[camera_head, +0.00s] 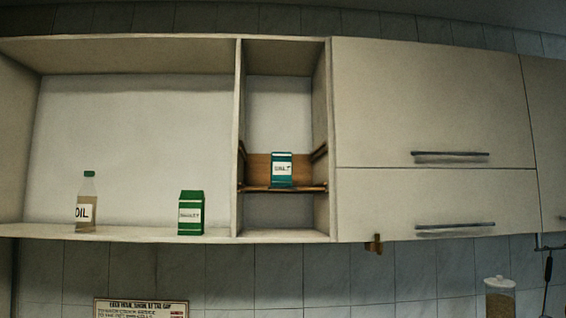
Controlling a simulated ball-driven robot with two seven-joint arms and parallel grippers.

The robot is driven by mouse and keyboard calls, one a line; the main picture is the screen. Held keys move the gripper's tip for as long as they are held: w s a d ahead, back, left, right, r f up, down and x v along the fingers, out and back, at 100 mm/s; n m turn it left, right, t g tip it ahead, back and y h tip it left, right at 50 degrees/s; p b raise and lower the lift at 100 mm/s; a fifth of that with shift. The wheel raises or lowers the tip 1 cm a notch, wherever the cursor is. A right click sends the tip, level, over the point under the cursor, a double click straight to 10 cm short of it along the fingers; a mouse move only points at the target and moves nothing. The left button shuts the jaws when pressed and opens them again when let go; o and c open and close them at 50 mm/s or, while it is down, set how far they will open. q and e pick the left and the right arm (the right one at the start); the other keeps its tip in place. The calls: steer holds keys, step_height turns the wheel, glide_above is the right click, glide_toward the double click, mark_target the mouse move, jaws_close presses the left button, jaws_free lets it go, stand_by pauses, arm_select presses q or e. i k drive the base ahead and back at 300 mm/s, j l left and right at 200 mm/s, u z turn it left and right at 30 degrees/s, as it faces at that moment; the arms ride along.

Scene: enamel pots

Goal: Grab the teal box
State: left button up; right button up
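The teal box (282,170) stands upright on a small wooden shelf (256,189) inside the narrow open middle compartment of the wall cabinet. It has a white label with dark lettering that is too small to read for sure. Neither of my grippers is in the head view, and nothing touches the box from the front.
A green carton (190,213) and an oil bottle (87,203) with a green cap stand in the wide left compartment. An upright divider (239,140) separates it from the narrow one. Closed cabinet doors (430,105) with bar handles are on the right. A jar (499,300) stands below.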

mark_target(281, 162)
steer(key=i+l+z, duration=0.15)
steer(key=i+z, duration=0.7)
steer(key=k, duration=0.05)
